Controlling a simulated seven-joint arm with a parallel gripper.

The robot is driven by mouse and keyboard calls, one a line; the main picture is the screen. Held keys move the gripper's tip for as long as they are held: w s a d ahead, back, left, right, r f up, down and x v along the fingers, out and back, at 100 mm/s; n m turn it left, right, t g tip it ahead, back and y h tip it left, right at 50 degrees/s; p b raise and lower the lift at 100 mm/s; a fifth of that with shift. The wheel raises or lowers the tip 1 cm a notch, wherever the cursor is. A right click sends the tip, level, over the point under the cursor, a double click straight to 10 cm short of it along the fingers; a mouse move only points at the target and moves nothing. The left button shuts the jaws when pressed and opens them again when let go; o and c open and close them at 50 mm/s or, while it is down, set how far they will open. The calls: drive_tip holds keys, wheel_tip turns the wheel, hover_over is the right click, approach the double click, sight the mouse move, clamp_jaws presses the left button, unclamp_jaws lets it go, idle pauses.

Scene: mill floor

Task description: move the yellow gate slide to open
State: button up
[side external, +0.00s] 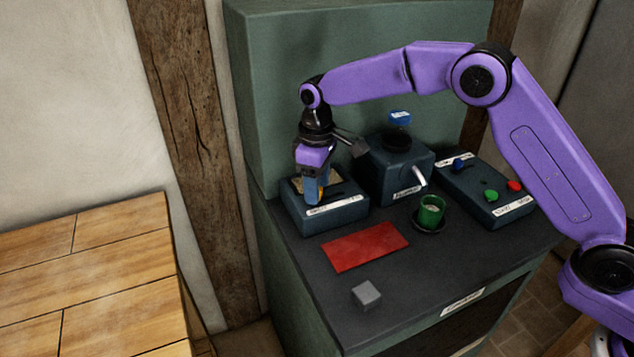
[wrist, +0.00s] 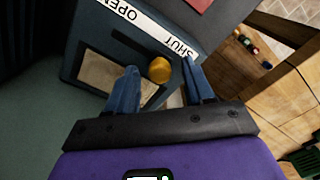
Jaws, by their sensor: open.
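The yellow gate slide (wrist: 159,70) shows as a rounded knob on top of a dark blue box (wrist: 72,62). In the wrist view a white label strip (wrist: 150,27) on the box reads OPEN at one end and SHUT at the other. The knob is nearer the SHUT end. My gripper (wrist: 160,66) is open, with one blue finger on each side of the knob; I cannot tell whether either touches it. In the side view my gripper (side external: 318,197) points down over the box (side external: 338,214) and mostly hides the knob.
A machine with a white crank handle (side external: 419,176) stands right of the box. A green cup (side external: 431,211) is in front of it, with a button panel (side external: 480,195) further right. A red mat (side external: 364,246) and a grey cube (side external: 366,294) lie nearer the front.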

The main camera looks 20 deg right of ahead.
sight(344, 192)
clamp_jaws()
drive_tip(key=shift+d, duration=3.3)
unclamp_jaws()
drive_tip(key=shift+d, duration=0.1)
wheel_tip(344, 192, up, 18)
drive_tip(key=shift+f, duration=0.25)
